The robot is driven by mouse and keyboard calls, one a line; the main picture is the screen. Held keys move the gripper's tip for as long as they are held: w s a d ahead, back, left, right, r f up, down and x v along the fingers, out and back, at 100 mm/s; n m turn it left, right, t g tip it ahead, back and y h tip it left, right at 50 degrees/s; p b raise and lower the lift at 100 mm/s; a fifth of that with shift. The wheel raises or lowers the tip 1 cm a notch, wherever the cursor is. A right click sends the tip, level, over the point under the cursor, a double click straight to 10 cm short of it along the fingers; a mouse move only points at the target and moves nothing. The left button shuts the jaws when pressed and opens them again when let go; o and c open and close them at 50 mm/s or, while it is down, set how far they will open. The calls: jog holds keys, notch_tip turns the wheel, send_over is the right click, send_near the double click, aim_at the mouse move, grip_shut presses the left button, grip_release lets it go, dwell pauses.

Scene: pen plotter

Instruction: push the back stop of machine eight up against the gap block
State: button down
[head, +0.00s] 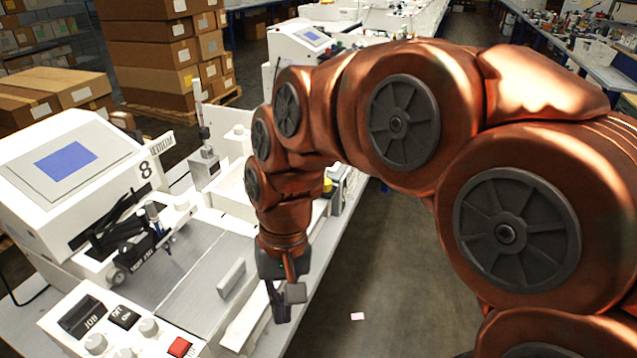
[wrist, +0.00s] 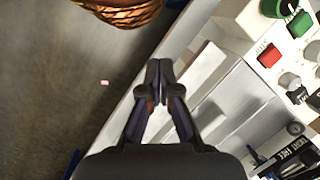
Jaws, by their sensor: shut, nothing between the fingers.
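Machine eight (head: 75,175) is the white machine with the "8" label at the left of the head view. On its grey bed (head: 190,285) stands a small pale upright bar (head: 231,277). A longer white strip (head: 243,325) lies along the bed's outer edge. I cannot tell which of these is the back stop or the gap block. My gripper (head: 280,305) is shut and empty, pointing down by the bed's outer edge, to the right of the bar. In the wrist view my gripper (wrist: 158,75) is beside a white bar-like piece (wrist: 203,65); contact is unclear.
A control panel (head: 125,330) with knobs and a red button (head: 180,347) is at the near side of the machine. A pen carriage (head: 140,245) sits over the bed. More machines stand behind along the bench. Open floor (head: 390,270) lies to the right.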

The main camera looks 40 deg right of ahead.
jog(key=w+d+r+m+t+y, duration=0.1)
jog(key=w+d+r+m+y, duration=0.15)
jog(key=w+d+m, duration=0.45)
jog(key=w+d+r+m+t+y, duration=0.25)
jog(key=w+d+r, duration=0.2)
jog(key=w, duration=0.45)
jog(key=w+d+f+m+t, duration=0.1)
jog(key=d+m+t, duration=0.1)
jog(key=d+m, duration=0.65)
jog(key=w+d+f+m+t, duration=0.1)
jog(key=d+m+t, duration=0.15)
jog(key=d, duration=1.15)
jog(key=shift+g+y, duration=0.3)
jog(key=shift+g, duration=0.2)
jog(key=p+x, duration=0.1)
jog(key=x, duration=0.3)
jog(key=a+r+p+x, duration=0.1)
jog(key=x, duration=0.2)
jog(key=p+x, duration=0.2)
jog(key=x, duration=0.2)
jog(key=shift+w+a, duration=0.25)
jog(key=shift+a, duration=0.1)
jog(key=shift+w+a+f, duration=0.15)
jog(key=shift+w+a, duration=0.25)
jog(key=shift+a, duration=0.2)
